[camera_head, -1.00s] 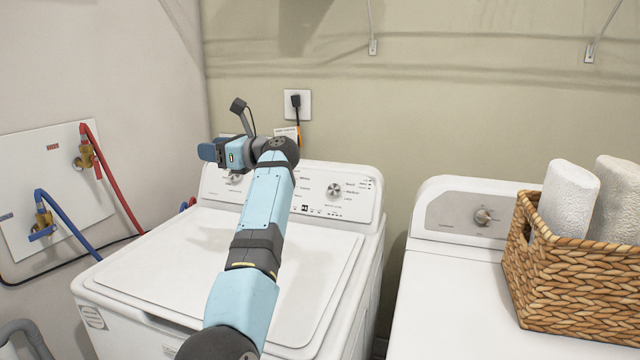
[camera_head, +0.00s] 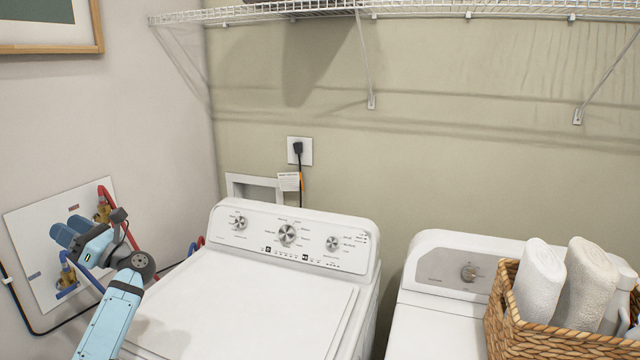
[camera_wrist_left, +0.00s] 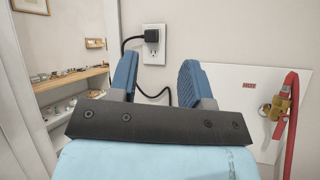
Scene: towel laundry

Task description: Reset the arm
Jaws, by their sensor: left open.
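My left gripper (camera_head: 67,234) is at the left in the head view, in front of the white valve panel on the left wall. The arm comes up from the lower left, beside the washing machine (camera_head: 255,305). In the left wrist view the two blue fingers of the gripper (camera_wrist_left: 157,75) stand apart with nothing between them. A black plug and cord on a wall outlet (camera_wrist_left: 154,47) show beyond the fingers. My right gripper is not in any view.
The valve panel (camera_head: 32,262) has red and blue hoses near my left gripper. A dryer (camera_head: 430,325) stands right of the washer, with a wicker basket (camera_head: 510,325) of rolled towels (camera_head: 538,285) on it. A wire shelf (camera_head: 430,8) runs along the wall above. The washer lid is clear.

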